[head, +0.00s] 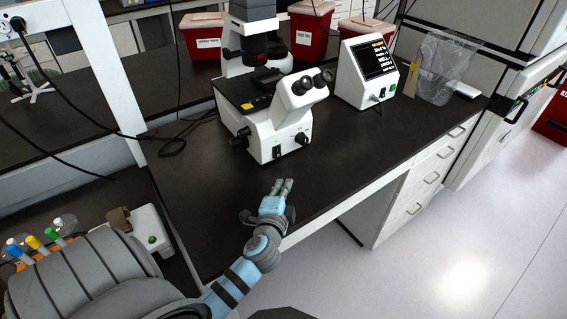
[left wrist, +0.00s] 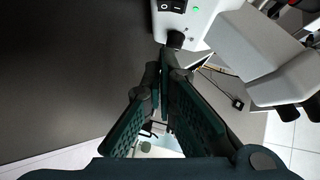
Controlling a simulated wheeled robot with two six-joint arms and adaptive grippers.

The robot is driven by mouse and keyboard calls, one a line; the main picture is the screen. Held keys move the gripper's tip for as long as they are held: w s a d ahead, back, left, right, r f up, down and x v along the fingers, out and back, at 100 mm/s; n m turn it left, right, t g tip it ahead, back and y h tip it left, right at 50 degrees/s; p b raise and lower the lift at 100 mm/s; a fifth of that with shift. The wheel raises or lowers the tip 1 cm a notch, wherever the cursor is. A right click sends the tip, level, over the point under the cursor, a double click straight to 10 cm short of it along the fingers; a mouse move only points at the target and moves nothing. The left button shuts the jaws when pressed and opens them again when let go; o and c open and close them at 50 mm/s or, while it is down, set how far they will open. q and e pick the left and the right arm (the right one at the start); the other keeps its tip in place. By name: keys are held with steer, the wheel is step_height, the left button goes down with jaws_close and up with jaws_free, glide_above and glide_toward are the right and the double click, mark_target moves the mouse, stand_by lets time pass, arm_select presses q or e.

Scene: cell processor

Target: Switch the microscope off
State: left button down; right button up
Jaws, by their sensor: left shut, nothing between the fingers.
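The white microscope (head: 262,138) stands on the dark bench with its eyepieces toward the front right. A black switch (head: 277,152) sits low on its front face. In the left wrist view the switch (left wrist: 172,5) is at the top edge, partly cut off, beside a lit green light (left wrist: 196,9) and above a black knob (left wrist: 175,39). My left gripper (head: 284,186) is in front of the microscope base, apart from it, near the bench's front edge. Its fingertips (left wrist: 163,66) are together with nothing between them. My right gripper is not in view.
A white control box with a lit screen (head: 380,58) stands right of the microscope, near a clear bag (head: 440,70). Red bins (head: 205,38) stand behind. Black cables (head: 175,143) lie left. The bench top (head: 205,190) around my gripper is bare.

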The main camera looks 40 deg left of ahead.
mark_target(284, 172)
arm_select(q)
steer(key=x, duration=0.6)
steer(key=shift+w+d+f, duration=0.1)
steer(key=shift+d, duration=0.15)
steer(key=x, duration=0.3)
steer(key=shift+a+b, duration=0.15)
steer(key=shift+b, duration=0.25)
steer(key=shift+w+a+f, duration=0.2)
steer(key=shift+w+a, duration=0.1)
steer(key=shift+a, duration=0.4)
steer(key=shift+w+a+f, duration=0.25)
steer(key=shift+w+a, duration=0.05)
steer(key=shift+a, duration=0.35)
steer(key=shift+w+a+f, duration=0.2)
steer(key=shift+w+a, duration=0.15)
steer(key=shift+a, duration=0.35)
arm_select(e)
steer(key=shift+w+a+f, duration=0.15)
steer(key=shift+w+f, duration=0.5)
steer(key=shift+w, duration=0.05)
